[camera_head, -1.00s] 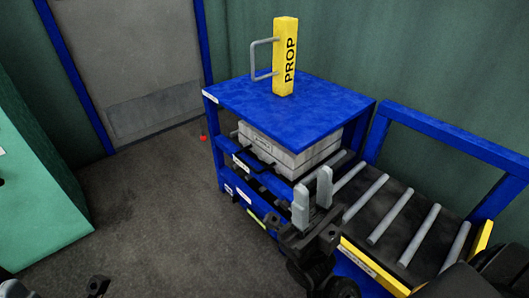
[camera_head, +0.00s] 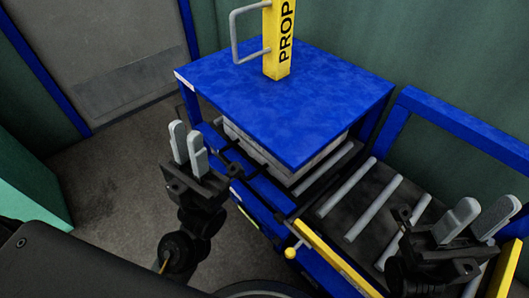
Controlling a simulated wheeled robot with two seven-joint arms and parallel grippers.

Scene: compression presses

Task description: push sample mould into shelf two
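The sample mould (camera_head: 300,172) is a grey, block-like box beneath the blue top of the shelf unit (camera_head: 290,105). The top hides much of it; its right and front-left sides show. It sits in the level just under the top, with dark handles along its front-left side. My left gripper (camera_head: 187,130) is in front of the unit's left part, fingers upward, slightly apart and empty. It looks apart from the mould. My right gripper (camera_head: 478,213) is over the right part of the roller table, fingers apart and empty.
A roller table (camera_head: 375,207) with grey rollers adjoins the unit on the right, with a blue rail (camera_head: 465,127) behind and a yellow front edge (camera_head: 335,262). A yellow PROP block (camera_head: 279,45) stands on the top. Floor (camera_head: 105,180) is clear at left.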

